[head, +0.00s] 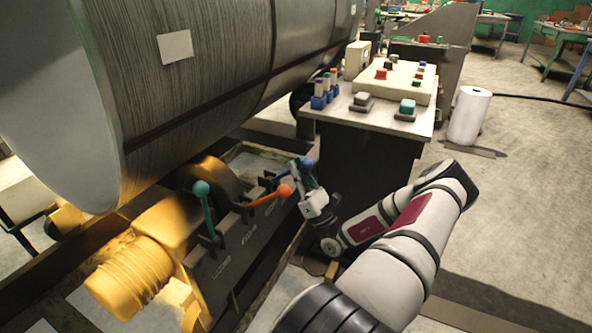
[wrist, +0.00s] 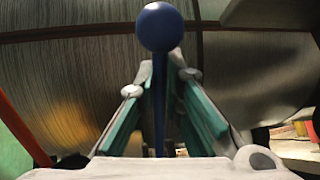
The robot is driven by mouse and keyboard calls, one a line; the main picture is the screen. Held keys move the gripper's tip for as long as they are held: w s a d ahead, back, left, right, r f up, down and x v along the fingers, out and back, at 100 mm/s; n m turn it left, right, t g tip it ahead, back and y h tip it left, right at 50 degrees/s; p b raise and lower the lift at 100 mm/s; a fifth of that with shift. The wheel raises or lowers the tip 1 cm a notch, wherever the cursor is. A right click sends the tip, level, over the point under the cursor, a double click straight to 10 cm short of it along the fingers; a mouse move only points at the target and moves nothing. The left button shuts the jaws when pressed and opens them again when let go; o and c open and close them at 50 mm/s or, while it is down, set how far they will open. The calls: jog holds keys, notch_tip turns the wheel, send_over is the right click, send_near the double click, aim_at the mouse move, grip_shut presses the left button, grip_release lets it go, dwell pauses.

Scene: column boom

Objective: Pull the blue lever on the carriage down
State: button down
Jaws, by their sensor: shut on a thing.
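The blue lever, with a round blue knob (head: 307,162), stands on the carriage (head: 262,235) in the head view, at the far end of a row of levers. In the wrist view its blue ball (wrist: 160,27) is at the top centre and its thin shaft runs down between my fingers. My gripper (head: 303,170) is at this lever, and in the wrist view my gripper (wrist: 163,85) is shut on the shaft below the ball. The lower end of the shaft is hidden.
An orange lever (head: 283,191) leans right close beside my gripper, and a green lever (head: 201,189) stands nearer. A large dark roll (head: 200,90) hangs over the carriage. A control desk (head: 330,113) with buttons stands behind my arm. A white roll (head: 468,115) stands on the floor.

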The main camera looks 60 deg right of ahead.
jog(key=shift+s+f, duration=0.1)
jog(key=shift+f, duration=0.05)
jog(key=c, duration=1.7)
grip_release()
jog(key=v, duration=1.2)
